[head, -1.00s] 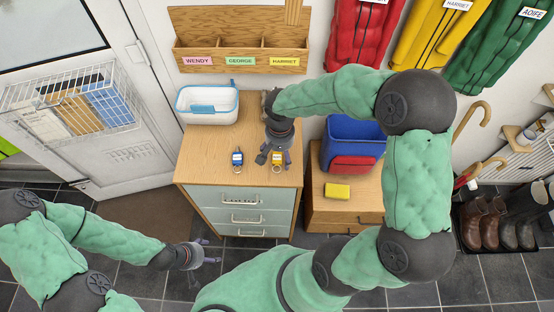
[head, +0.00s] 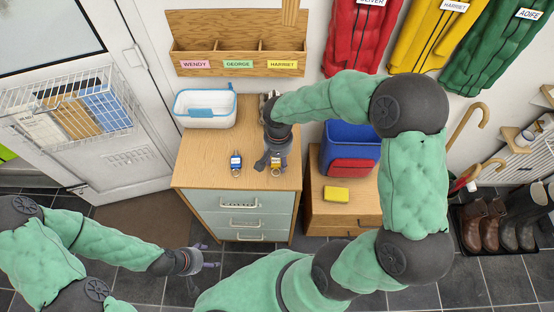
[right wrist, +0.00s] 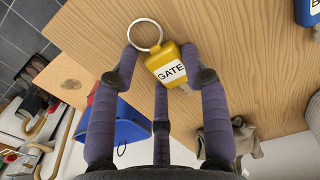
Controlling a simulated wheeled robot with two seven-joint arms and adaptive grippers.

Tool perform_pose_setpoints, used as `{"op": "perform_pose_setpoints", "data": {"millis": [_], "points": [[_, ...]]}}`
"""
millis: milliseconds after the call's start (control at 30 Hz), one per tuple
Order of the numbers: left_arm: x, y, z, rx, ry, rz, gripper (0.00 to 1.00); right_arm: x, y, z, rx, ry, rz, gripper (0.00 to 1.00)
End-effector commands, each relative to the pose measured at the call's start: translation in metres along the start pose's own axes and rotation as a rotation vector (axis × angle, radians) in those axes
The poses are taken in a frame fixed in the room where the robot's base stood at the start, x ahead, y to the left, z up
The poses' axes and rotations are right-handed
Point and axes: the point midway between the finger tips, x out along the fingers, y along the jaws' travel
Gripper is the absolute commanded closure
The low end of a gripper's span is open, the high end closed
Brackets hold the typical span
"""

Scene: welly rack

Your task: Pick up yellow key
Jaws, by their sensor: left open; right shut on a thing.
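The yellow key (head: 276,163) has a yellow tag with a white label reading GATE and a metal ring. It lies at the front of the wooden cabinet top. My right gripper (head: 275,160) reaches down over it from above. In the right wrist view the yellow key (right wrist: 167,67) sits between the fingertips of my right gripper (right wrist: 160,65), which is shut on the tag; its ring points away from the palm. I cannot tell whether it is clear of the surface. My left gripper (head: 203,262) is open and empty, low over the floor at the left.
A blue-tagged key (head: 236,162) lies left of the yellow one. A white basket (head: 205,108) stands at the back left of the cabinet top (head: 200,155). A wooden wall rack (head: 240,67) has compartments labelled WENDY, GEORGE, HARRIET.

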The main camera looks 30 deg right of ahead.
Motion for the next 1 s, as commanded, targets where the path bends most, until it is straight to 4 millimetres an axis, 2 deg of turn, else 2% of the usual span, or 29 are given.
{"op": "perform_pose_setpoints", "data": {"millis": [167,333,467,667,800,1000], "points": [[-0.004,0.001,0.0,0.0,0.0,0.0,0.27,-0.012,0.0,-0.001,0.0,0.002,0.0,0.84],[-0.011,0.004,0.001,0.0,0.0,0.0,0.27,-0.034,0.0,-0.001,0.0,0.003,0.0,0.84],[-0.02,0.007,0.001,0.0,0.0,0.0,0.27,-0.056,-0.001,0.018,-0.003,0.004,-0.002,0.84],[-0.036,0.013,0.001,0.0,0.0,0.0,0.27,-0.099,-0.002,0.053,-0.003,0.006,-0.002,0.84],[-0.043,0.015,0.002,0.0,0.0,0.0,0.27,-0.11,-0.003,0.088,-0.005,0.003,-0.001,0.84],[-0.051,0.018,0.002,0.0,0.0,0.0,0.27,-0.123,-0.003,0.121,-0.003,0.003,-0.001,0.84]]}}
